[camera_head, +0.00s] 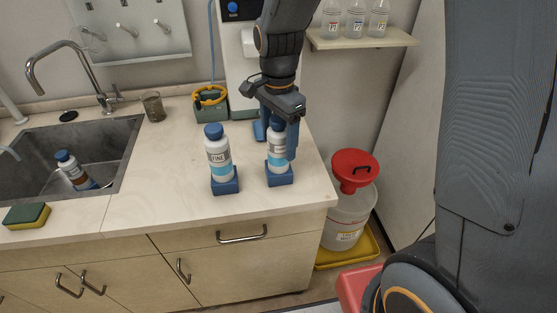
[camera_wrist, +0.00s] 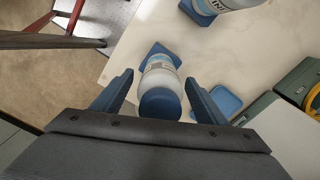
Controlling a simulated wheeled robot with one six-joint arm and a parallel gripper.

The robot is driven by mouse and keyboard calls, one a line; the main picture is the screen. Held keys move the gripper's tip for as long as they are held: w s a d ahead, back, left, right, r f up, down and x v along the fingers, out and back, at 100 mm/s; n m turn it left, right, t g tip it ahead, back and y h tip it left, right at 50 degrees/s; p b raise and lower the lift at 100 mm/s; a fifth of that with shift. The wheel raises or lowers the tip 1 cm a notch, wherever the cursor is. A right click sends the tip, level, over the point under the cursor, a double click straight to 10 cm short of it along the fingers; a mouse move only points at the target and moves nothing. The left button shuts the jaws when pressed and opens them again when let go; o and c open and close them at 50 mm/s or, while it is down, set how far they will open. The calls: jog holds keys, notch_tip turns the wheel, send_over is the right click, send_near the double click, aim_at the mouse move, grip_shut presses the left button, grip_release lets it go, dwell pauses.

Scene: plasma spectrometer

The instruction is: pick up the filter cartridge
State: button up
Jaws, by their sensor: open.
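No part is readably marked as a filter cartridge. A white bottle-shaped container (camera_head: 277,160) with a blue cap and light-blue label band stands upright in a blue square base on the counter. My gripper (camera_head: 277,138) points down over it, with its fingers open on either side of its upper part. In the wrist view the same container (camera_wrist: 160,79) and its cap lie between my open gripper's fingers (camera_wrist: 159,80), with gaps on both sides. A similar container marked "FINE" (camera_head: 218,155) stands in its own blue base to the left.
Another blue-capped bottle (camera_head: 75,170) leans in the sink (camera_head: 118,165). A green holder with a yellow ring (camera_head: 210,103) and a white instrument (camera_head: 238,75) stand behind. A sponge (camera_head: 27,215) lies front left. A red-lidded container (camera_head: 350,205) stands on the floor beyond the counter's right edge.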

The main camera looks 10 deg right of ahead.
jog(key=shift+c, duration=0.5)
grip_shut()
jog(key=shift+r, duration=0.1)
